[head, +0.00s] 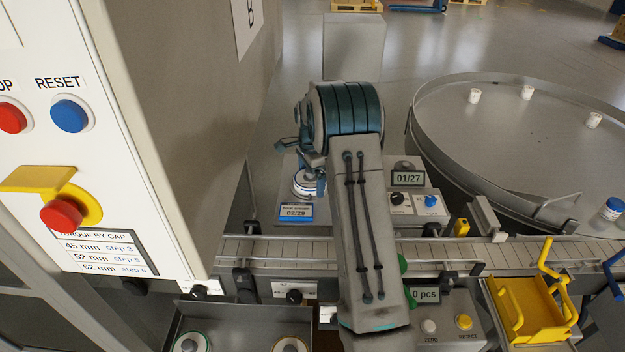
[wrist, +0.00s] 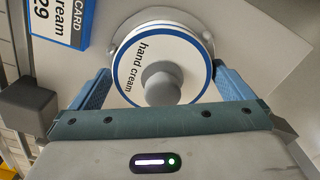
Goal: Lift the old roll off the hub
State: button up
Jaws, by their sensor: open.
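The old roll (wrist: 128,72) is a white disc with a blue rim, lettered "hand cream", around a grey hub (wrist: 162,84) in the wrist view. In the head view the roll (head: 303,185) is partly hidden by my arm. My gripper (wrist: 161,70) is open, with one blue finger on either side of the roll's near part. The right finger looks very close to the rim; I cannot tell whether either finger touches it.
A blue-topped label (head: 296,212) reading 02/29 stands beside the roll. A grey tray (head: 242,318) in front holds two more rolls. A conveyor (head: 350,255) crosses the middle, with a round turntable (head: 500,130) at right. A tall white cabinet (head: 130,150) bounds the left.

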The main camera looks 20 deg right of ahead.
jog(key=shift+c, duration=0.3)
jog(key=c, duration=0.8)
jog(key=shift+r, duration=0.2)
